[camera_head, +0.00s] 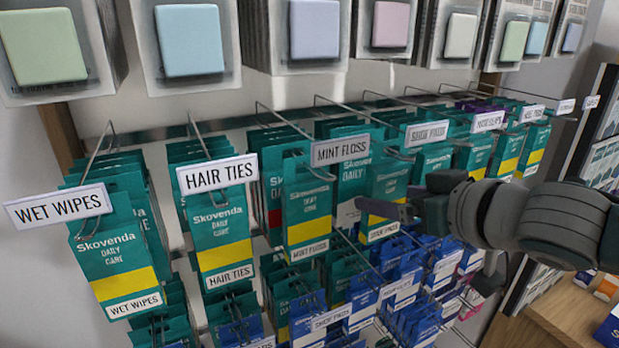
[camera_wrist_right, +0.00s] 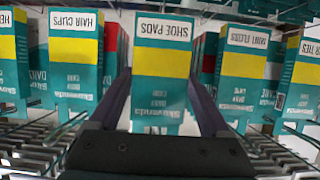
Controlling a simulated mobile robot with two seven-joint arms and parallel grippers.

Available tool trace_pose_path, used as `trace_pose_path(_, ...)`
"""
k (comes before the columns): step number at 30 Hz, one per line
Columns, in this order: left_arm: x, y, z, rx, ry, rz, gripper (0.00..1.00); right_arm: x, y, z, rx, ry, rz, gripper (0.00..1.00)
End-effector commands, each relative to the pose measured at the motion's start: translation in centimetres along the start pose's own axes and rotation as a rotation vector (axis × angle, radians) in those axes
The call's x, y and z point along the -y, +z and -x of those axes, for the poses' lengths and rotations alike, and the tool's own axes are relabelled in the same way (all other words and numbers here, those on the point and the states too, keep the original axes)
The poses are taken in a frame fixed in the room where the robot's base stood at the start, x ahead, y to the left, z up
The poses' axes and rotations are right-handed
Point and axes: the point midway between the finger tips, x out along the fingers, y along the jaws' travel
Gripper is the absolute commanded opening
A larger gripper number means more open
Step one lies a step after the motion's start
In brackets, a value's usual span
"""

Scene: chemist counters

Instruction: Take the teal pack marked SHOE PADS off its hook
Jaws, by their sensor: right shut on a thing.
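The teal pack marked SHOE PADS (camera_head: 387,184) has a yellow band and a white label. It hangs upright at the front of its row, below and left of the SHOE PADS hook tag (camera_head: 427,133). In the right wrist view the same pack (camera_wrist_right: 160,62) appears upside down, between the two dark fingers. My right gripper (camera_head: 385,209) reaches in from the right and is shut on the pack's lower part; it also shows in the wrist view (camera_wrist_right: 163,100). The far finger is partly hidden in the head view. My left gripper is not in view.
Packs marked MINT FLOSS (camera_head: 307,205) and HAIR TIES (camera_head: 221,225) hang to the left on wire hooks. More teal rows hang close on the right. Blue packs (camera_head: 405,270) hang on a lower tier. Large boxed items (camera_head: 391,24) hang above. A wooden counter (camera_head: 565,310) stands at lower right.

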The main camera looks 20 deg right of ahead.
Motion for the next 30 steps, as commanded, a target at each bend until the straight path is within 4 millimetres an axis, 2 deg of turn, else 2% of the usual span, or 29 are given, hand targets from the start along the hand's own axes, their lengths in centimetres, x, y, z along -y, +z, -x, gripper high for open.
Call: trace_pose_path(30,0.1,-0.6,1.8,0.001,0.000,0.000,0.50,0.0,1.6,4.2,0.000,0.000,-0.002,0.27)
